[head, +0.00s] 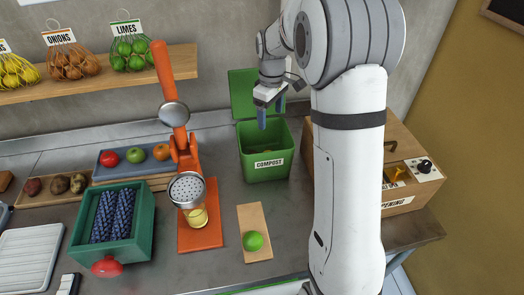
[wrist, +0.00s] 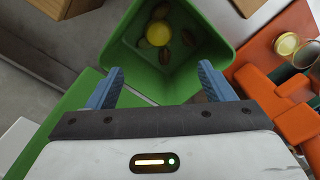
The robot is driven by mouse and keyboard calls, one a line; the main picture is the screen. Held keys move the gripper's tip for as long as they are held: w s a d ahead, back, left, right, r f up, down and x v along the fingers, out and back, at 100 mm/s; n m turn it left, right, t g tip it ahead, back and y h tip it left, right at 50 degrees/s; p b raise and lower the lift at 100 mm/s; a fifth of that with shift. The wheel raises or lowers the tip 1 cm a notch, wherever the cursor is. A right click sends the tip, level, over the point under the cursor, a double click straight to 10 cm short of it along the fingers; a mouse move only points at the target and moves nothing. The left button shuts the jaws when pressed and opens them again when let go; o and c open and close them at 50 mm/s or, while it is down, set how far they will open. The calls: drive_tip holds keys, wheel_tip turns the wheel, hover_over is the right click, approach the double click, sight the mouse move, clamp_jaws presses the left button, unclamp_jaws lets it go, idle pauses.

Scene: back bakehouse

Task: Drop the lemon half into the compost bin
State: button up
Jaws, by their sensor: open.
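The green compost bin (head: 264,172) stands on the counter with its lid (head: 242,92) raised at the back. My gripper (head: 270,110) is above the bin, its blue fingers pointing down and apart, with nothing between them. In the wrist view my gripper (wrist: 161,78) is open over the bin's near side. A round yellow piece, which looks like the lemon half (wrist: 158,34), lies inside the bin among several brown scraps. It shows its yellow face. The bin's green wall (wrist: 205,45) surrounds it. In the head view the bin's inside is mostly hidden.
An orange press (head: 200,222) with a glass under its strainer stands left of the bin. A green lime (head: 253,241) sits on a small wooden board (head: 252,217) in front. A wooden box (head: 410,170) with a knob panel is to the right. A green crate (head: 141,240) is at the left.

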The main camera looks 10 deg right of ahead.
wheel_tip(320, 180, up, 8)
drive_tip(key=b, duration=0.1)
drive_tip(key=shift+f, duration=0.15)
idle(0.5)
drive_tip(key=s+f+m+t, duration=0.2)
drive_tip(key=s+m, duration=0.7)
drive_tip(key=s, duration=2)
drive_tip(key=shift+a+t, duration=0.2)
drive_tip(key=shift+t, duration=0.5)
drive_tip(key=shift+w, duration=0.1)
